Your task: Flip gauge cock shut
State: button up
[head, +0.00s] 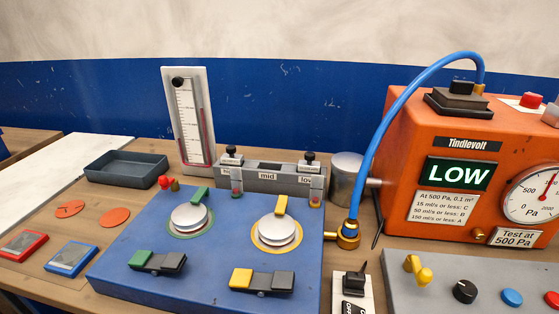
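No part is plainly labelled as the gauge cock. A yellow lever (418,270) stands on the grey control panel (450,294) at the right. A small red knob (165,182) beside a brass fitting sits on the blue board's back left corner. The upright tube gauge (190,120) with red liquid stands behind the board. I cannot tell which lever is the cock. My gripper is out of view.
The blue board (215,262) carries two silver domes and two rocker switches. The orange machine (405,150) reads LOW, and a blue hose (395,95) arches from it to a brass elbow (346,236). A dark tray (127,169) and loose discs lie left.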

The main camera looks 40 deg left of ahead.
aim_at(163, 183)
jog(key=u, duration=1.6)
jog(key=i, duration=0.35)
jog(key=u, duration=0.65)
